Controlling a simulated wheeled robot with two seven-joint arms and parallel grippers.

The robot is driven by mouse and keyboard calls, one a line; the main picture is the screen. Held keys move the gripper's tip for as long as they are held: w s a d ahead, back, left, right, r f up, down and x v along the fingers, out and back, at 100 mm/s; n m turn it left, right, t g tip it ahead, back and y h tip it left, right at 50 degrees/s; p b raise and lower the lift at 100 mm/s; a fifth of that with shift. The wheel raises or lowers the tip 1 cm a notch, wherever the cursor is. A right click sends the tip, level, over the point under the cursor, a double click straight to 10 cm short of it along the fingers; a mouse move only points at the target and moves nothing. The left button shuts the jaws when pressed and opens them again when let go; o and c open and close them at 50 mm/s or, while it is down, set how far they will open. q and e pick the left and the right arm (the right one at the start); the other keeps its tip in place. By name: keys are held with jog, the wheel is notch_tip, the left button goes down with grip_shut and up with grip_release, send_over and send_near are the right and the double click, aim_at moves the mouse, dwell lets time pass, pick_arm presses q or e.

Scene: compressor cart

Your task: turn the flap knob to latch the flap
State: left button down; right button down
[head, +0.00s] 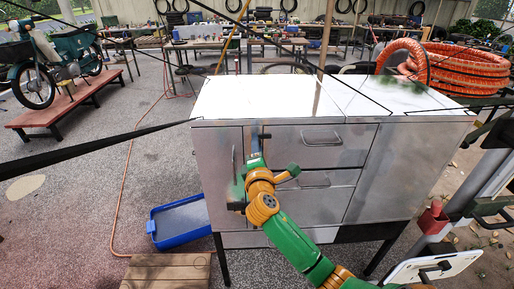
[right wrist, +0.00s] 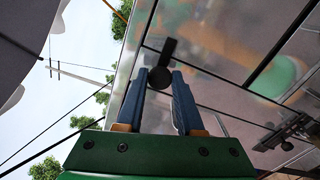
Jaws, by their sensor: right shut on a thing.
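The grey metal cabinet (head: 350,190) stands in the middle of the head view. My right gripper (head: 257,150) is at the upper part of its front, left of the top drawer. In the right wrist view, the flap knob (right wrist: 160,77) is a dark round piece with a short black bar (right wrist: 169,49) leaning up and slightly right. The two blue-grey fingers of my right gripper are shut on the knob, one on each side. In the head view the knob is mostly hidden by the gripper. The flap's edges are hard to tell. My left gripper is not in view.
Drawer handles (head: 321,140) stick out just right of my right gripper. A blue tray (head: 180,222) lies on the floor at left, with a wooden platform (head: 167,272) in front. An orange hose coil (head: 465,68) is at the back right.

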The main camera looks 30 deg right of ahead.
jog(key=shift+m, duration=0.3)
dwell(0.4)
jog(key=c, duration=0.5)
grip_release()
jog(key=shift+c, duration=0.2)
jog(key=b+v, duration=0.1)
jog(key=v, duration=0.6)
